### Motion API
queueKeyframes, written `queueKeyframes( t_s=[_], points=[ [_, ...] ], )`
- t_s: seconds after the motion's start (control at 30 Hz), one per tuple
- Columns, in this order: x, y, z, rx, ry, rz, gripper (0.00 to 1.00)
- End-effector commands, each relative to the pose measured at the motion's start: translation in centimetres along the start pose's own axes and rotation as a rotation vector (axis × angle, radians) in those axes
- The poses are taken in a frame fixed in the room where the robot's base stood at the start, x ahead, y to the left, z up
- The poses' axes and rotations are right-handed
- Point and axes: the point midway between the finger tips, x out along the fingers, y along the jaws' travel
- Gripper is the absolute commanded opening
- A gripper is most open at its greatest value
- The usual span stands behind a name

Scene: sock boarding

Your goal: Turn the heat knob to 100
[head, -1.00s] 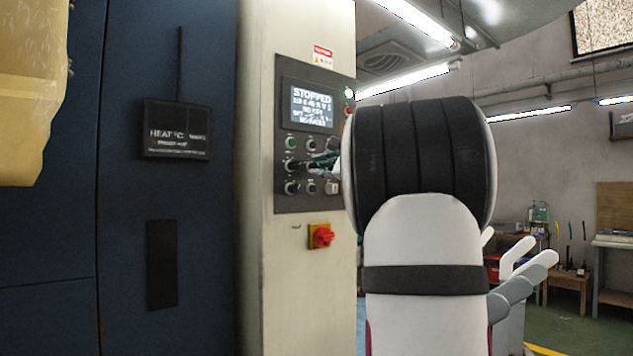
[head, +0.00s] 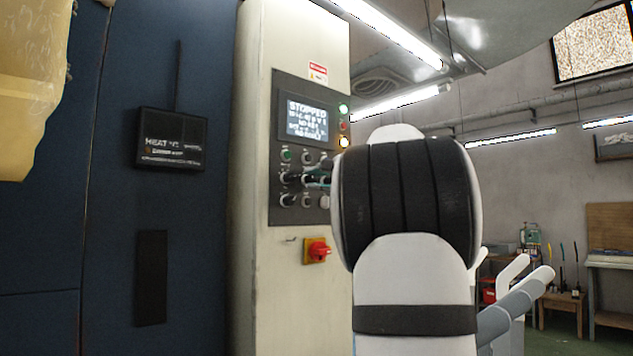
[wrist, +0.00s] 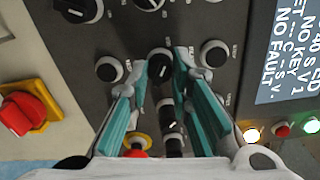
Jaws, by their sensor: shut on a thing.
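The control panel (head: 297,218) is a dark plate on a cream cabinet, with rows of round knobs and buttons. My gripper (head: 316,179) reaches its middle row from the right, partly hidden by my arm. In the wrist view my gripper (wrist: 161,72) has its teal-lined fingers on either side of a black knob (wrist: 160,62) and is shut on it. The knob's small labels are too blurred to read, so I cannot confirm that it is the heat knob or its value. The screen (head: 306,120) shows "STOPPED"; "NO FAULT" shows in the wrist view.
Other knobs surround the held one, including a black knob (wrist: 109,68) and another (wrist: 213,53). A red switch on a yellow plate (head: 317,251) sits below the panel.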

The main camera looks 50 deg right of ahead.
Motion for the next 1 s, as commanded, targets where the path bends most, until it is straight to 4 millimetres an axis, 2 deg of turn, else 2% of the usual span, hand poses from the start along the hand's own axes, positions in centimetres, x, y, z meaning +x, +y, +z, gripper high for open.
queueKeyframes(
  t_s=[0.2,0.23,0.3,0.67,0.83,1.0],
  points=[
    [0.0,0.1,0.0,0.001,0.000,0.003,0.00],
    [0.0,0.1,0.0,0.001,0.000,0.003,0.26],
    [0.0,0.1,0.0,0.001,0.000,0.002,0.40],
    [-0.3,0.0,0.0,0.001,0.000,0.000,0.40],
    [-2.5,-0.1,-0.1,0.002,0.003,-0.001,0.40],
    [-6.0,0.0,0.0,0.002,0.002,-0.001,0.40]
  ],
)
